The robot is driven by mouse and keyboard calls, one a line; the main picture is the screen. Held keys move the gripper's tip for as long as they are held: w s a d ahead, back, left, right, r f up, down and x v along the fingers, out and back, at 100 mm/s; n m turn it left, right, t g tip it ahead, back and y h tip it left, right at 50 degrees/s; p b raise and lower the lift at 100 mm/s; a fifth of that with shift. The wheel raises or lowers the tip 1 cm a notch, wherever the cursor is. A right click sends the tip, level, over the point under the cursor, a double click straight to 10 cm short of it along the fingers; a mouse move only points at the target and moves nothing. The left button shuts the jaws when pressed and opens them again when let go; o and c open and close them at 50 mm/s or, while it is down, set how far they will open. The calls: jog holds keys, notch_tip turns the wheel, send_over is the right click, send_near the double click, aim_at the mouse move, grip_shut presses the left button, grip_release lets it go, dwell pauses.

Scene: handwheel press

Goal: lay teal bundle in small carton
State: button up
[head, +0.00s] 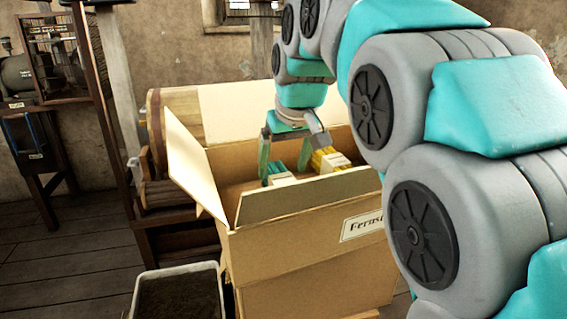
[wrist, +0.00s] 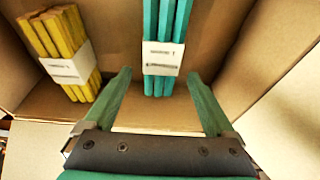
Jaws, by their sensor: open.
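The teal bundle (wrist: 165,25), several sticks with a white paper band, lies inside the open cardboard carton (head: 300,235). It also shows partly in the head view (head: 277,174), over the carton's front edge. A yellow bundle (wrist: 62,40) with a white band lies beside it, to its left in the wrist view and to its right in the head view (head: 330,161). My gripper (wrist: 159,74) is open and reaches down into the carton, one finger on each side of the teal bundle's near end, with visible gaps. The carton's front wall hides the bundles' lower parts in the head view.
The carton's flaps stand open; the left flap (head: 191,165) and front flap (head: 305,196) rise around the opening. A grey tub of dark material (head: 178,295) stands in front, at lower left. A wooden frame (head: 105,110) stands left of the carton.

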jog(key=shift+r, duration=0.3)
jog(key=v, duration=1.2)
jog(key=shift+r+p, duration=0.3)
jog(key=shift+p, duration=0.1)
